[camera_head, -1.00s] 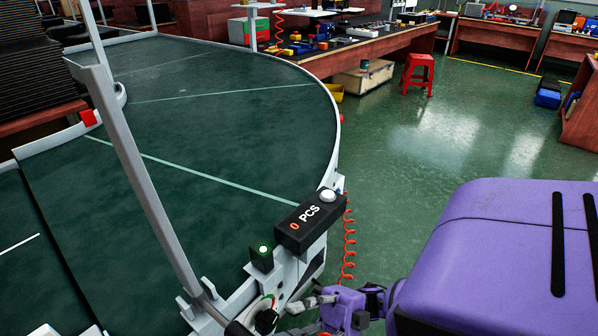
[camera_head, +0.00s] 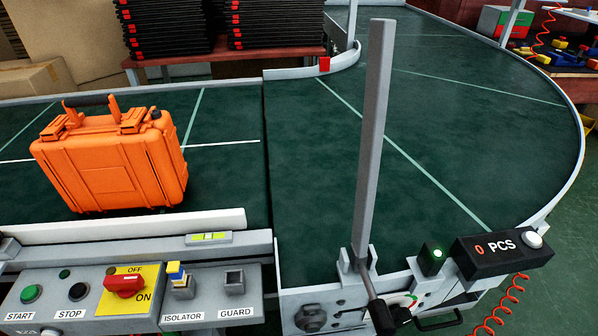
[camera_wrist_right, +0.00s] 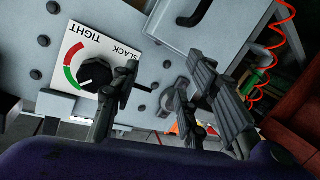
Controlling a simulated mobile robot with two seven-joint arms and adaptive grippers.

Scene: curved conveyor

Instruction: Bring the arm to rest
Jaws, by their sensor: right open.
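My right gripper (camera_wrist_right: 162,82) shows in the right wrist view. Its two dark fingers are spread apart with nothing held between them. The fingers are in front of a grey metal panel (camera_wrist_right: 165,55). A black knob (camera_wrist_right: 97,76) on a white TIGHT/SLACK dial plate (camera_wrist_right: 72,52) appears just left of the left finger. I cannot tell whether that finger touches it. Neither of my grippers shows in the head view.
An orange case (camera_head: 110,160) stands on the green conveyor belt (camera_head: 400,130). A grey post (camera_head: 374,130) rises at the front edge. A control box (camera_head: 125,295) and a PCS counter (camera_head: 500,252) line the front. Red coiled cable (camera_head: 500,308) hangs at right.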

